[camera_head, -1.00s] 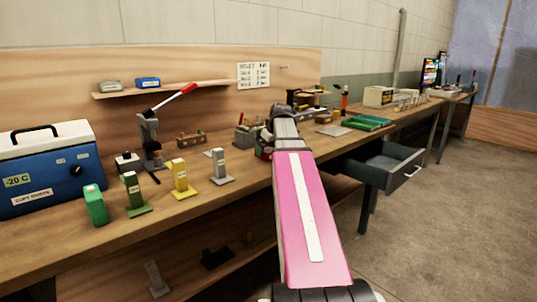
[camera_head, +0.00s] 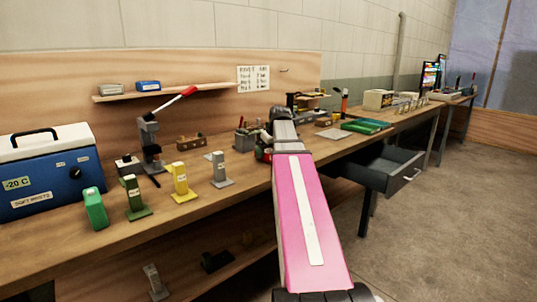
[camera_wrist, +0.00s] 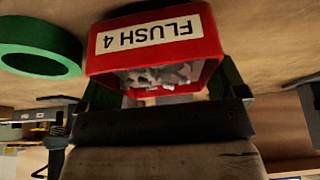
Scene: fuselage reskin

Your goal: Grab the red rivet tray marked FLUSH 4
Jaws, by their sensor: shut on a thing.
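The red rivet tray (camera_wrist: 155,52) fills the upper middle of the wrist view. Its white FLUSH 4 label appears upside down, and small grey rivets show in its opening. My gripper (camera_wrist: 165,84) is shut on the tray, with a dark finger at each side of it. In the head view my pink arm reaches over the bench and hides most of the gripper. A bit of red (camera_head: 264,156) shows beside the arm's far end; I cannot tell whether it is the tray.
A green ring (camera_wrist: 40,46) lies close to the tray in the wrist view. The wooden bench (camera_head: 110,235) holds a blue cooler (camera_head: 45,180), a red-handled press (camera_head: 150,140) and several upright coloured blocks. An open drawer (camera_head: 385,165) juts out right of my arm.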

